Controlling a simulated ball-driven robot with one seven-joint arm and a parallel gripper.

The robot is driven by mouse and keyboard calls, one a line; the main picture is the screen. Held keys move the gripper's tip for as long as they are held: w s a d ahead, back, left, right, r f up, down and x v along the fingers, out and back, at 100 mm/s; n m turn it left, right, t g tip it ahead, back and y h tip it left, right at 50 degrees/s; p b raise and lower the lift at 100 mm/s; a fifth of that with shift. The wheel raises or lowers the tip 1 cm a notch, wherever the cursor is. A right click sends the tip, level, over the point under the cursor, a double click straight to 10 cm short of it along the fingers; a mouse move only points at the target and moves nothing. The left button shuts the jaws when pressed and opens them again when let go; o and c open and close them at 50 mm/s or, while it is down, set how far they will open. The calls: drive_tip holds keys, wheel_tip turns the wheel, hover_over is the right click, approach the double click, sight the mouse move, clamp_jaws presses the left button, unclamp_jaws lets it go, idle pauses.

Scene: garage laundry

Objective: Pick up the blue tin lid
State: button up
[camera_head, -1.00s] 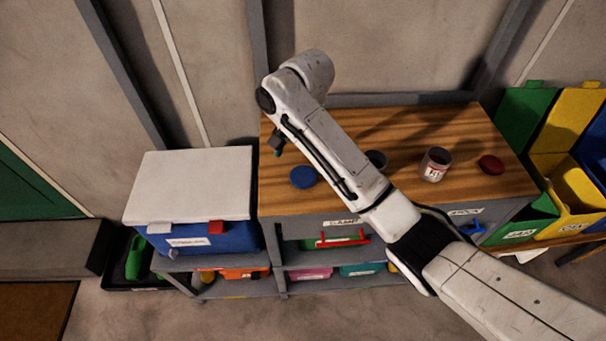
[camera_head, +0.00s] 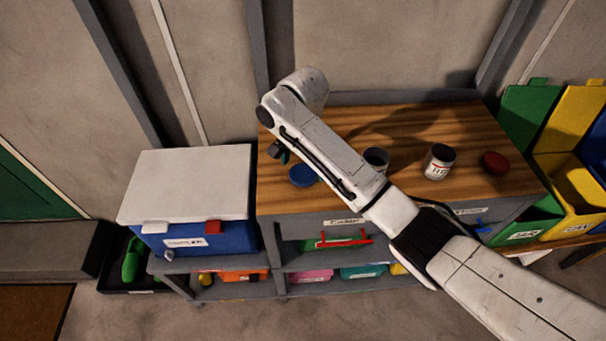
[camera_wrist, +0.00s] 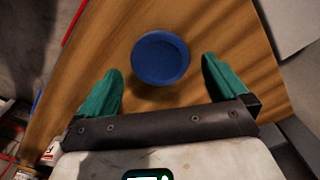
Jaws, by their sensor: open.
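The blue tin lid (camera_head: 302,175) lies flat on the left part of the wooden bench top. In the wrist view the round blue lid (camera_wrist: 160,58) is just beyond my fingertips, centred between them and apart from both. My gripper (camera_wrist: 160,88) is open and empty, its two green fingers spread wider than the lid. In the head view my gripper (camera_head: 290,165) is mostly hidden behind my arm, near the lid's far left side. My arm reaches across the bench from the lower right.
A dark open tin (camera_head: 376,158), a white labelled tin (camera_head: 439,162) and a red lid (camera_head: 495,163) stand on the bench top (camera_head: 475,125) to the right. A blue box with a white lid (camera_head: 188,185) stands left of the bench. Green and yellow bins (camera_head: 575,165) are at the right.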

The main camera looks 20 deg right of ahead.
sight(303, 176)
drive_tip(key=shift+f, duration=1.25)
drive_tip(key=shift+c, duration=0.5)
drive_tip(key=c, duration=0.9)
